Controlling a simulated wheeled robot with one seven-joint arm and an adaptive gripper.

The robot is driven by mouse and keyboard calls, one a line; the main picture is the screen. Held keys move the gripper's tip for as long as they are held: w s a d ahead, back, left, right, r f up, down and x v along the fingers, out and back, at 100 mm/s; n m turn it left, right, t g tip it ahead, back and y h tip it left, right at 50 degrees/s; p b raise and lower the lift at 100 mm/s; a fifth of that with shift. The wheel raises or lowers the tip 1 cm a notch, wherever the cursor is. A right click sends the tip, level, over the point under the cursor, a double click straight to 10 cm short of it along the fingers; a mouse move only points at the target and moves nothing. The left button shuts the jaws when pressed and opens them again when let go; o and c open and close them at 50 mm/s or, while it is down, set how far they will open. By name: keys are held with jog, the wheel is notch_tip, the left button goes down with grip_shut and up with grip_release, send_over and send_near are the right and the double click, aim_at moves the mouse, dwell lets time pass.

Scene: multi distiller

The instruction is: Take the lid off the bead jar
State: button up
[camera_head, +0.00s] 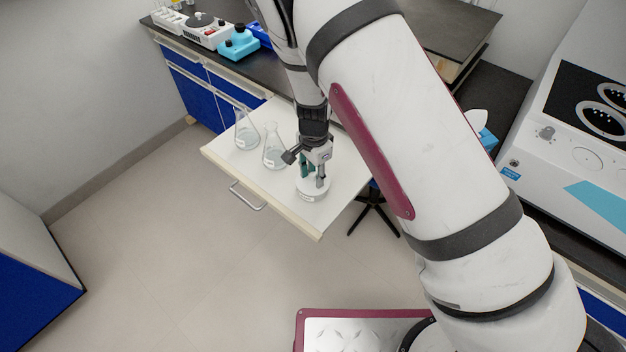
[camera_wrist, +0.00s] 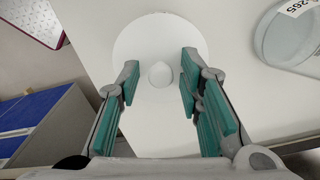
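The bead jar (camera_head: 311,192) is a short, round white container with a small label on its front, standing on the pulled-out white shelf. Its white round lid (camera_wrist: 160,40) fills the upper middle of the wrist view, with a small round knob (camera_wrist: 160,74) at its centre. My gripper (camera_wrist: 159,78) is open. Its teal-padded fingers are on either side of the knob, with a visible gap on both sides. In the head view my gripper (camera_head: 314,176) is right over the jar and hides part of its top. Any beads inside are hidden.
Two conical glass flasks (camera_head: 245,130) (camera_head: 273,148) stand left of the jar on the shelf (camera_head: 335,205). A labelled glass base (camera_wrist: 290,35) shows at the wrist view's upper right. Bench equipment (camera_head: 205,30) lies behind. A white machine (camera_head: 575,130) stands at right.

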jog(key=shift+s+f, duration=0.15)
jog(key=shift+f, duration=0.15)
jog(key=shift+c, duration=0.3)
jog(key=shift+a+r, duration=0.1)
